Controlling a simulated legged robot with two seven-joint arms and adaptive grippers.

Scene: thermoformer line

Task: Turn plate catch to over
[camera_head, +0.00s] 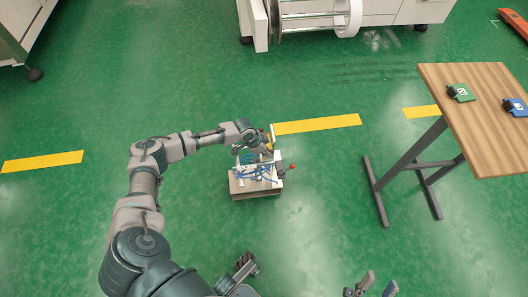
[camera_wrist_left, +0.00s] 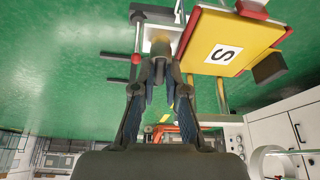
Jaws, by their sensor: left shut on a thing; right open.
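A small fixture with white posts and blue hoses (camera_head: 243,172) stands on a low block on the floor in the head view. My left gripper (camera_head: 267,144) reaches its top from the left. In the left wrist view my left gripper (camera_wrist_left: 160,80) is shut on a small dark grey part (camera_wrist_left: 160,46), which looks like the plate catch. This part lies against a white piece beside a yellow plate (camera_wrist_left: 225,40) marked S. The fingers partly hide the catch, so its exact turn cannot be told. My right gripper (camera_head: 372,284) is open and empty at the bottom of the head view.
A red ball knob (camera_head: 292,166) sticks out at the fixture's right. A wooden table (camera_head: 480,110) with a green tag (camera_head: 461,93) and a blue tag (camera_head: 515,107) stands at the right. A white machine (camera_head: 395,12) is at the back. Green floor around the fixture is clear.

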